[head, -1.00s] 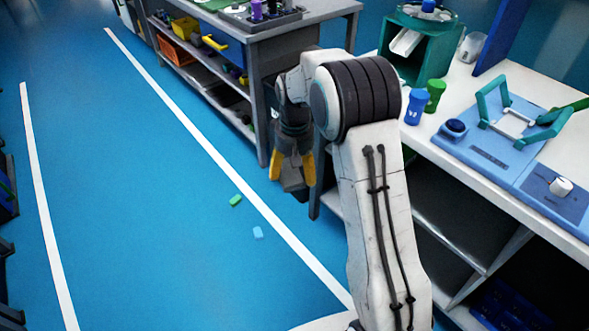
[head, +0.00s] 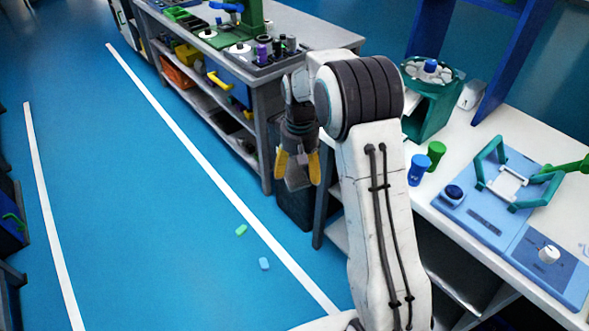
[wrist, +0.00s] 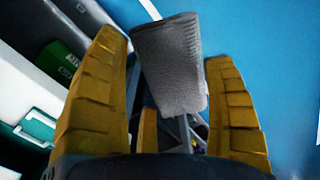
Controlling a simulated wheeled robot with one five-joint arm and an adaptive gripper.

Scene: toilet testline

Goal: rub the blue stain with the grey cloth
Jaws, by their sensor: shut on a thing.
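My gripper (head: 298,172) hangs in front of the column-like arm, its yellow fingers pointing down above the floor. It is shut on the grey cloth (head: 297,178), which shows as a small dark patch between the fingers. In the wrist view, the grey cloth (wrist: 172,65) is a ribbed, folded pad reaching out beyond the two yellow fingers. I cannot make out a blue stain for certain in either view.
A grey bench (head: 258,70) stands at the back. A white worktop (head: 440,200) on the right bears blue and green items. The left floor is open.

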